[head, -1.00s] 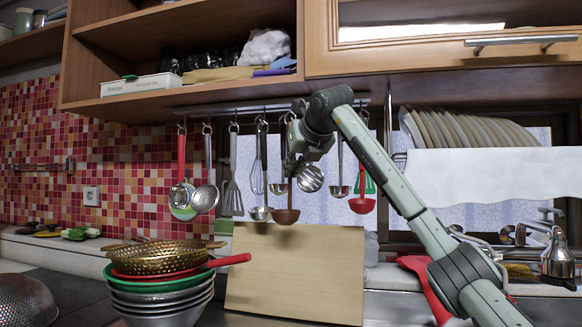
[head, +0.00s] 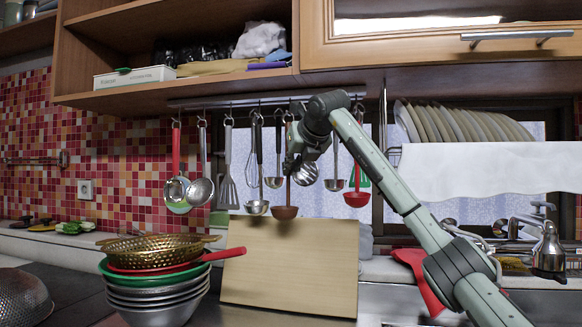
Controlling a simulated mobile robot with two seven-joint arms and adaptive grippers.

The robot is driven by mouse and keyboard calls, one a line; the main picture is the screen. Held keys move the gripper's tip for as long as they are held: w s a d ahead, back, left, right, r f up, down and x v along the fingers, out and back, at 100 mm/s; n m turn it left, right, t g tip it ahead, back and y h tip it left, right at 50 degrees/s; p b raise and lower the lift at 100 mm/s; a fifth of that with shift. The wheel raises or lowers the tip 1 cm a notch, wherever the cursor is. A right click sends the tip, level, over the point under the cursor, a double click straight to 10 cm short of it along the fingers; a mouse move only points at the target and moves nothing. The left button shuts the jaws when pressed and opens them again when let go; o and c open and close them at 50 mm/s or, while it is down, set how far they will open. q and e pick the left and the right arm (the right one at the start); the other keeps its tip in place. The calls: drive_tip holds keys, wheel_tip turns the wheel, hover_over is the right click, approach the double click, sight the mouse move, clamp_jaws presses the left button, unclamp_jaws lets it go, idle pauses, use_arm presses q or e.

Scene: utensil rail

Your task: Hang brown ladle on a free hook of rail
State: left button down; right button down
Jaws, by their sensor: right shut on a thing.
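The brown ladle (head: 285,212) hangs upright, bowl down, below my right gripper (head: 291,165), which is shut on its handle. The bowl is just above the top edge of a wooden board. The rail (head: 230,102) runs under the cabinet with several utensils on its hooks: a red-handled skimmer (head: 176,190), a spatula (head: 228,192), a whisk (head: 252,168), metal ladles (head: 256,207) and a red ladle (head: 356,199). My right arm hides part of the rail's right half. Whether the brown ladle's top end touches a hook cannot be made out. My left gripper is not in view.
A wooden board (head: 290,270) leans below the rail. A stack of colanders and bowls (head: 155,290) stands left of it. A white cloth (head: 480,167) and plates (head: 460,122) are at the right, above the tap (head: 548,250).

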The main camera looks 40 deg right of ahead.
idle(0.4)
drive_tip(key=c, duration=1.6)
unclamp_jaws()
drive_tip(key=v, duration=1.2)
